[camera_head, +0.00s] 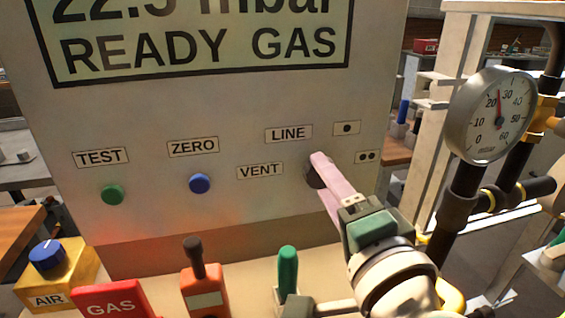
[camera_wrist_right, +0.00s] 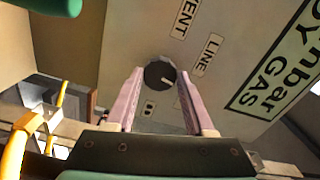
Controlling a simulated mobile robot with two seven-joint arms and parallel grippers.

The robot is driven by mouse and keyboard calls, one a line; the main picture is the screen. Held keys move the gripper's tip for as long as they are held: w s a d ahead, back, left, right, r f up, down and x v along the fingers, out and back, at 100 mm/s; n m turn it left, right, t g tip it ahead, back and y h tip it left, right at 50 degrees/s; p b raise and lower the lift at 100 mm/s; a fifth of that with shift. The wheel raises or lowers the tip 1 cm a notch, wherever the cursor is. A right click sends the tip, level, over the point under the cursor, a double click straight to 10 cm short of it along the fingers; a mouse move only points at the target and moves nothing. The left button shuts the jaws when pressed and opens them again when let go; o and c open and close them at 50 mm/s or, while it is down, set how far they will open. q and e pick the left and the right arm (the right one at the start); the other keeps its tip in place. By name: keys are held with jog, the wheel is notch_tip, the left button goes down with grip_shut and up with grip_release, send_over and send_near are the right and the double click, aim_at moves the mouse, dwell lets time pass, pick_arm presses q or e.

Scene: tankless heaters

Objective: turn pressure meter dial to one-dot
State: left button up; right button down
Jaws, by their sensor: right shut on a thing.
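The pressure meter dial is a dark round knob (camera_head: 314,176) on the grey meter panel, between the LINE, VENT, one-dot (camera_head: 346,128) and two-dot (camera_head: 368,156) labels. My right gripper (camera_head: 320,168) reaches it from the lower right, its pink fingers closed on the knob and partly hiding it. In the right wrist view the dial (camera_wrist_right: 155,75) sits between the two fingertips (camera_wrist_right: 161,78). Its white pointer mark slants to the lower right there, on the side away from VENT. The two-dot label (camera_wrist_right: 148,108) shows between the fingers. My left gripper is out of view.
A green TEST button (camera_head: 112,195) and blue ZERO button (camera_head: 200,184) are left of the dial. A round gauge (camera_head: 492,115) on dark pipes stands right. In front are a green-handled lever (camera_head: 287,268), an orange device (camera_head: 203,291), a red GAS block and a yellow AIR block with blue knob.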

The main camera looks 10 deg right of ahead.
jog(key=shift+m, duration=1)
jog(key=shift+c, duration=1.3)
grip_release()
jog(key=shift+s, duration=0.1)
jog(key=s, duration=0.9)
jog(key=shift+s+d+b, duration=0.15)
jog(key=shift+s+b, duration=0.25)
jog(key=shift+b, duration=0.05)
